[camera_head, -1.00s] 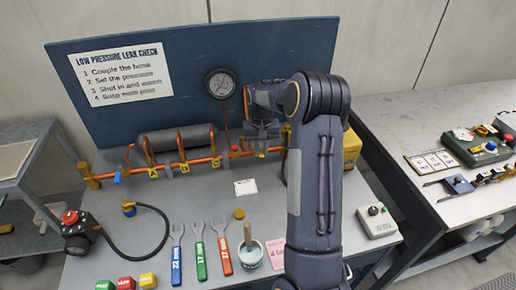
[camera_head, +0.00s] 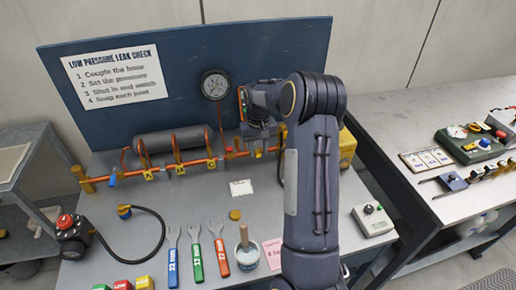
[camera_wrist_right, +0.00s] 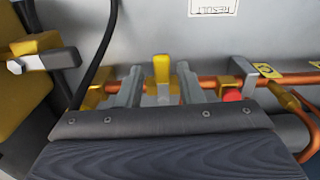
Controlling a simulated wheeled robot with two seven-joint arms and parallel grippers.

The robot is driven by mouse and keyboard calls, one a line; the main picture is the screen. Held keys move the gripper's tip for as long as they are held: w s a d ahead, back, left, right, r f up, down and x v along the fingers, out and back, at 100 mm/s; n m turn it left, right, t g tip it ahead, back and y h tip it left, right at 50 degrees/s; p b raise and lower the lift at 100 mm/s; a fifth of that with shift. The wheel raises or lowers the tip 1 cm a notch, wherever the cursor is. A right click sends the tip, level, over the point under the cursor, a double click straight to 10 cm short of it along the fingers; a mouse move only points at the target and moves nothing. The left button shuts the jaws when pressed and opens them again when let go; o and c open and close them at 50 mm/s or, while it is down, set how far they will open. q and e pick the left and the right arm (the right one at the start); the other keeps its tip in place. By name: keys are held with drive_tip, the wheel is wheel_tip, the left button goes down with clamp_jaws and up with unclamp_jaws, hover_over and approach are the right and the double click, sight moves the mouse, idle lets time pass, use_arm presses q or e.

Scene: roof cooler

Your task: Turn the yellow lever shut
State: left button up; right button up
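The yellow lever (camera_wrist_right: 161,72) stands upright on the orange pipe in the right wrist view. My right gripper (camera_wrist_right: 160,84) is open, with one grey finger on each side of the lever. Gaps show between the lever and both fingers. In the head view the right gripper (camera_head: 258,142) points down at the right part of the orange pipe (camera_head: 196,162), partly hidden by its own wrist. A small bit of yellow at the lever (camera_head: 258,153) shows below it. My left gripper is not in view.
A pressure gauge (camera_head: 215,85) stands behind the pipe. A yellow box (camera_head: 347,148) is right of my arm. Several wrenches (camera_head: 196,252), a pot with a brush (camera_head: 247,254) and a grey switch box (camera_head: 373,218) lie nearer on the bench. A red knob (camera_wrist_right: 231,95) is beside the fingers.

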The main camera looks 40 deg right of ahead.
sight(257, 154)
drive_tip(key=shift+o, duration=0.2)
wheel_tip(257, 154, up, 8)
drive_tip(key=shift+f, duration=0.2)
drive_tip(key=shift+r, duration=0.1)
idle(0.6)
drive_tip(key=s+a+r+n+t+y, duration=0.1)
drive_tip(key=s+a+r+t, duration=0.1)
drive_tip(key=s+a+r, duration=0.4)
drive_tip(key=s+a+r+n+t+y, duration=0.15)
drive_tip(key=s+a, duration=0.25)
drive_tip(key=a, duration=0.4)
drive_tip(key=s+a+f+n+t+y, duration=0.1)
drive_tip(key=s+a+f+t, duration=0.1)
drive_tip(key=s+a, duration=1.2)
drive_tip(key=shift+s+f, duration=0.45)
drive_tip(key=shift+f, duration=0.35)
